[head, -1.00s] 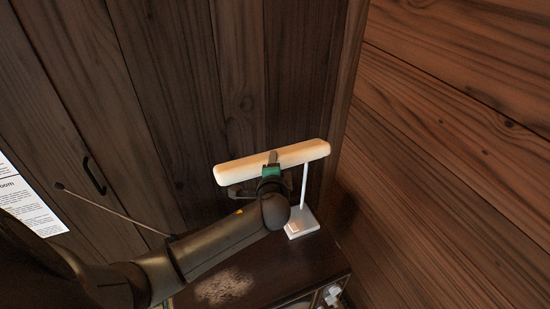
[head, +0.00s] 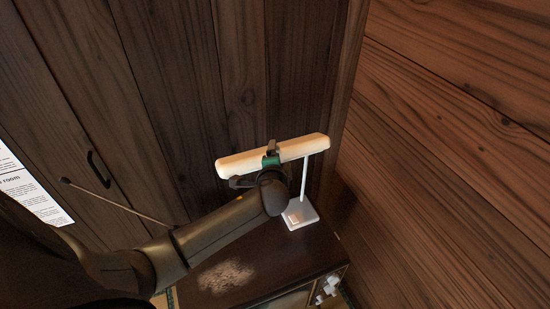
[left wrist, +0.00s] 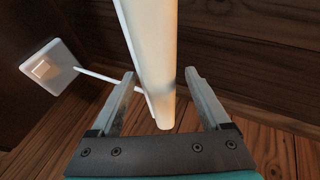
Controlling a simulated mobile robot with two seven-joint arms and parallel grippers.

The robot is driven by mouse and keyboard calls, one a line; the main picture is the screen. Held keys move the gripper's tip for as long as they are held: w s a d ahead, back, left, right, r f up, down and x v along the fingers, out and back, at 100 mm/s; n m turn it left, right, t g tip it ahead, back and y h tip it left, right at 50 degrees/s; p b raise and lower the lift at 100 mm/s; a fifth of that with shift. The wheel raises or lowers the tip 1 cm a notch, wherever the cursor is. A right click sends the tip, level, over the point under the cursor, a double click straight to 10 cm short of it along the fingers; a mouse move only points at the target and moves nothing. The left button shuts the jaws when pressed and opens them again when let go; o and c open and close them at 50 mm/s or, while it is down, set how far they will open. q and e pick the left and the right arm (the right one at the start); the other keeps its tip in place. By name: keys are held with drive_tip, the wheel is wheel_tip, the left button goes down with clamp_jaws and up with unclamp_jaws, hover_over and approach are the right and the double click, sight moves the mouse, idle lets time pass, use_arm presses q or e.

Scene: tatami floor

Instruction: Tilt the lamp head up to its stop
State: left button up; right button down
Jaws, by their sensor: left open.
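The lamp has a long cream-coloured head (head: 305,148), a thin white post (head: 304,180) and a flat white base (head: 299,215) on a dark cabinet top. The head lies nearly level, its right end a little higher in the head view. My left gripper (head: 271,155) is at the middle-left of the lamp head. In the left wrist view, the lamp head (left wrist: 155,60) runs between the two open fingers (left wrist: 160,100), with a gap on each side. The base also shows there at the upper left (left wrist: 50,66). My right gripper is not in view.
The dark cabinet (head: 265,262) under the lamp has knobs (head: 328,290) on its front. A dark wooden wall (head: 240,70) stands behind, and a brown plank wall (head: 460,150) is to the right. A door handle (head: 97,170) and a printed sheet (head: 30,190) are at the left.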

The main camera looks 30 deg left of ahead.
use_arm(q)
drive_tip(key=v, duration=1.5)
drive_tip(key=shift+p, duration=0.4)
drive_tip(key=shift+s+d, duration=0.15)
